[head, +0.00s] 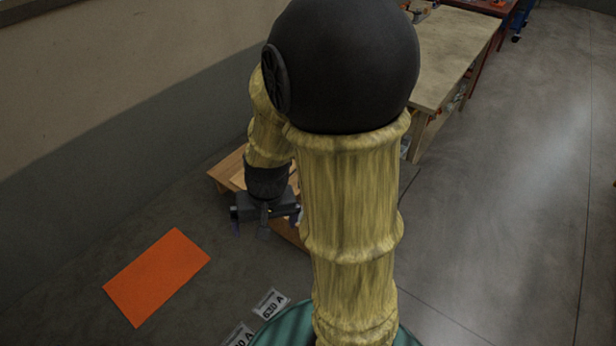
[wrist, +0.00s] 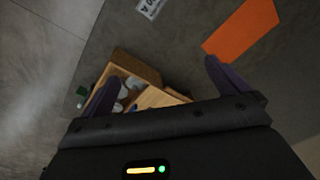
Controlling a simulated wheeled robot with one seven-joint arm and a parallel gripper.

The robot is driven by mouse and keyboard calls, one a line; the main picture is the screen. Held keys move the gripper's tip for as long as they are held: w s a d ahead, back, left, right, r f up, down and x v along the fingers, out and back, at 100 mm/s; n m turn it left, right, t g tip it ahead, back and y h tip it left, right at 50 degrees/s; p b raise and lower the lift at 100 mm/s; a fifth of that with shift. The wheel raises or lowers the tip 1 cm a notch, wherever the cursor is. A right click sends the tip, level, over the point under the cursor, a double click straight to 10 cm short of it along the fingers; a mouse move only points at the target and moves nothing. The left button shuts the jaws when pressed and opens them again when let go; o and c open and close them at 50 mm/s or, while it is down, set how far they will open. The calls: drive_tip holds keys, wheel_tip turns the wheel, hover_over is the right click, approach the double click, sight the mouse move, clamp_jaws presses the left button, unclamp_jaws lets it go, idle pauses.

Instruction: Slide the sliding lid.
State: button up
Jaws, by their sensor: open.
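A wooden box (wrist: 137,66) lies below my gripper in the wrist view, with several small pale and bluish items in its open part. A lighter wooden panel (wrist: 155,98), apparently the sliding lid, covers another part of it. My gripper's dark body hides the near side. In the head view, part of the wooden box (head: 226,172) shows behind my arm, and the rest is hidden. My gripper (head: 266,226) is open and empty, above the box. Its spread fingers also show in the wrist view (wrist: 161,75), one over the box's left side and one right of it.
An orange sheet (head: 157,276) lies flat on the grey floor to the left. White printed labels (head: 271,303) lie near my base. A wooden table (head: 452,55) stands at the back right. A wall (head: 110,80) runs along the left. The floor at right is clear.

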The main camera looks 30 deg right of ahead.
drive_tip(key=w+d+f+m+t+y+b, duration=0.1)
drive_tip(key=w+d+f+m+y, duration=0.3)
drive_tip(key=d+m, duration=0.35)
drive_tip(key=w+d+f+m+t+y+b, duration=0.1)
drive_tip(key=w+d+f+m+t+y, duration=0.1)
drive_tip(key=w+d+f+m, duration=0.45)
drive_tip(key=d+f+m+t+h, duration=0.1)
drive_tip(key=d+f+m+t, duration=0.1)
drive_tip(key=d+m+t, duration=0.2)
drive_tip(key=s+d+f+m+t+h, duration=0.1)
drive_tip(key=d+f+m+t, duration=0.2)
drive_tip(key=d+m, duration=0.7)
drive_tip(key=d+t, duration=0.1)
drive_tip(key=d, duration=0.4)
drive_tip(key=shift+f, duration=0.35)
drive_tip(key=shift+a, duration=0.1)
drive_tip(key=x, duration=0.5)
drive_tip(key=p+x, duration=0.1)
drive_tip(key=x, duration=0.5)
drive_tip(key=p+x, duration=0.1)
drive_tip(key=x, duration=0.5)
drive_tip(key=shift+w+d, duration=0.2)
drive_tip(key=shift+w, duration=0.15)
